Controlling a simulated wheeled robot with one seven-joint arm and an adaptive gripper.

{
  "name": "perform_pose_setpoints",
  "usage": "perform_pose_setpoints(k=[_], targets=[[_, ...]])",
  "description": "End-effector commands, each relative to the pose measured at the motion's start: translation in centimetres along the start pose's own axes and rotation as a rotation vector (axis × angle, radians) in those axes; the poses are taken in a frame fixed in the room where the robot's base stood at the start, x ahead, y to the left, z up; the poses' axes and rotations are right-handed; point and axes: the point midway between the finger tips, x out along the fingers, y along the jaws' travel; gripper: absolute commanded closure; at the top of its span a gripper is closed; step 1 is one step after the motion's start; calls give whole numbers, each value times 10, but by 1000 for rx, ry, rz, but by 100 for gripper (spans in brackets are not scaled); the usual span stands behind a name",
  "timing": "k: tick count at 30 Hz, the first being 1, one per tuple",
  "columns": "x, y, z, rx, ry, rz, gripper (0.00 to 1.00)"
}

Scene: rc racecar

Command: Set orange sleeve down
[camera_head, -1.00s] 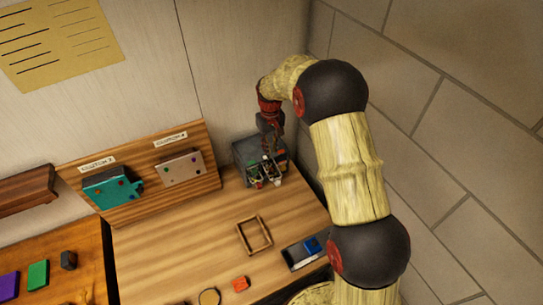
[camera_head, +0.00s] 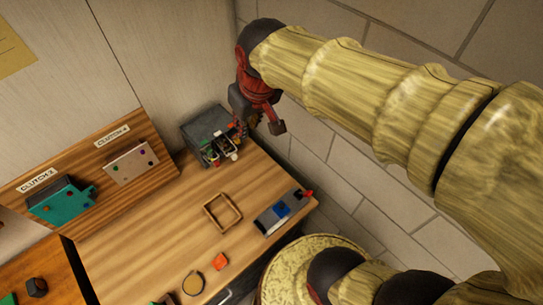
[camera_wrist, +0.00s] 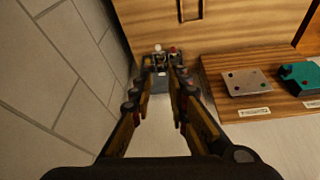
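A small orange piece (camera_head: 219,261), which may be the orange sleeve, lies on the wooden bench top near its front edge. My gripper (camera_head: 260,124) is above the right side of a dark grey open box (camera_head: 203,128) at the back of the bench. In the wrist view my gripper (camera_wrist: 163,75) has its two fingers apart, with nothing seen held between them. The box (camera_wrist: 161,88) shows beyond the fingertips, with small white, red and green parts in it. I cannot tell whether another orange part is among them.
A wooden frame (camera_head: 208,213) lies mid-bench. A grey tray (camera_head: 267,222) with a blue block (camera_head: 281,209) is at the right edge. A dark ring (camera_head: 185,285) lies at the front. A labelled clutch board (camera_head: 100,184) stands behind.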

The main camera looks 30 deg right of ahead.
Motion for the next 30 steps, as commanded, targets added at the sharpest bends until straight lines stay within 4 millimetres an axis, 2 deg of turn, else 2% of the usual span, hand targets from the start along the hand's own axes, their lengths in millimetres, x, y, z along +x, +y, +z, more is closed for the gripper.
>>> perform_pose_setpoints(k=[1, 6, 11, 15, 24, 30], targets=[[-11, -1, 18, 7, 27, 1, 83], [-28, -3, 69, 29, 89, 2, 83], [-32, -4, 97, 42, 122, 1, 83], [-32, -5, 105, 46, 131, 1, 83], [-32, -5, 105, 46, 131, 1, 83], [-14, -5, 112, 45, 131, 1, 83]])
